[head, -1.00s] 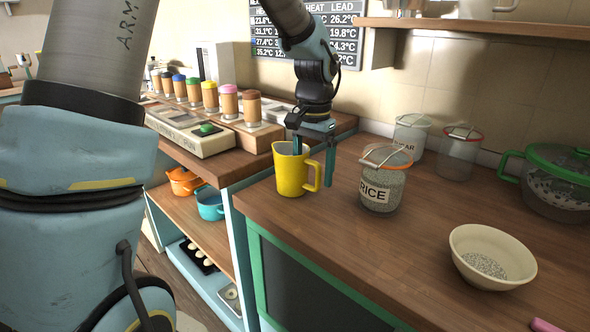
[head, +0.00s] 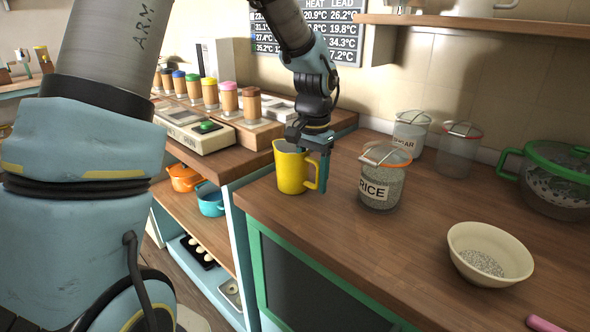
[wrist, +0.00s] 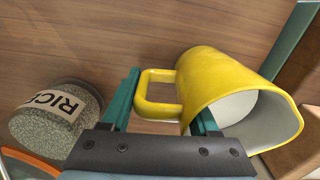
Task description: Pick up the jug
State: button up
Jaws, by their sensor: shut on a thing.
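The yellow jug (head: 291,170) stands upright near the left edge of the wooden counter, its handle toward the right. In the wrist view the jug (wrist: 222,85) shows its open mouth and pale inside. My gripper (head: 311,165) reaches down from above at the handle side. In the wrist view my gripper (wrist: 165,108) has one teal finger outside the handle and the other at or inside the jug's rim, so it is shut around the handle side. The lower part of the far finger is hidden by the jug.
A rice jar (head: 382,176) with an orange rim stands just right of my gripper. A cream bowl (head: 490,255), two clear jars and a green-lidded pot (head: 556,180) are farther right. Several coloured-lid shakers (head: 229,98) stand on the left counter.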

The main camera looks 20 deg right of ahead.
aim_at(313, 158)
grip_shut()
dwell(0.4)
notch_tip(313, 158, up, 9)
jog(key=shift+r+b, duration=0.2)
jog(key=shift+b, duration=0.55)
jog(key=shift+r, duration=0.35)
